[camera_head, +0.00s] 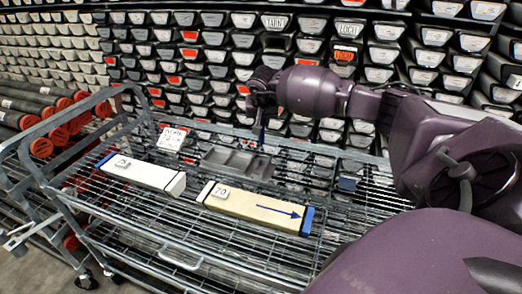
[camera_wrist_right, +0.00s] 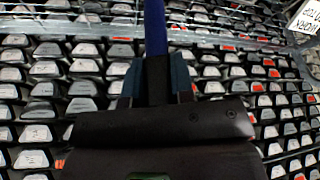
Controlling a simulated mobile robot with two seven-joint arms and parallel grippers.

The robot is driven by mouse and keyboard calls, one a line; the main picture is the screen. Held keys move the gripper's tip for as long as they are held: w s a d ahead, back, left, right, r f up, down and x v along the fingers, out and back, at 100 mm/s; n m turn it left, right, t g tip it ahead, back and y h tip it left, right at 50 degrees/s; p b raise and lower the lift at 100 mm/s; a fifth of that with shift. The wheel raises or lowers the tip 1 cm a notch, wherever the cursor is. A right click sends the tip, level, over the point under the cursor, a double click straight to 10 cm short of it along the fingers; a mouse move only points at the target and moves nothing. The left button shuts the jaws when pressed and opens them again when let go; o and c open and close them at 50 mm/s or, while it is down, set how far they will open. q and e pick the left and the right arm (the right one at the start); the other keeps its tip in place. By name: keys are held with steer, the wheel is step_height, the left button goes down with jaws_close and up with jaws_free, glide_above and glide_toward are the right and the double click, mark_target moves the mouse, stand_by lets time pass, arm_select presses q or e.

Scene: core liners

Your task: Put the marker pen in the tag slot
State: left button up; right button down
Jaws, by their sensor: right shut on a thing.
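My right gripper (camera_head: 261,116) is shut on the marker pen (camera_head: 262,137), which hangs down from the fingers above the cart. In the right wrist view the pen (camera_wrist_right: 155,28) is a blue and dark rod between the two fingertips (camera_wrist_right: 154,82). A grey tray (camera_head: 236,161) with compartments sits on the wire cart, below and slightly left of the pen. The pen is apart from the tray. I cannot tell which compartment is the tag slot. My left gripper is not in view.
A white core liner (camera_head: 143,175) and a beige one with an arrow (camera_head: 258,210) lie on the wire cart (camera_head: 170,235) in front of the tray. A written card (camera_head: 172,138) stands left of the tray. A small blue item (camera_head: 347,184) is to the right. Stacked liners fill the back.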

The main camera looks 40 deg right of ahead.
mark_target(261, 139)
step_height(261, 139, down, 8)
steer(key=shift+r, duration=0.25)
step_height(261, 139, down, 4)
steer(key=shift+f, duration=0.1)
steer(key=shift+f, duration=0.2)
steer(key=c, duration=1)
jaws_free()
steer(key=shift+r, duration=0.1)
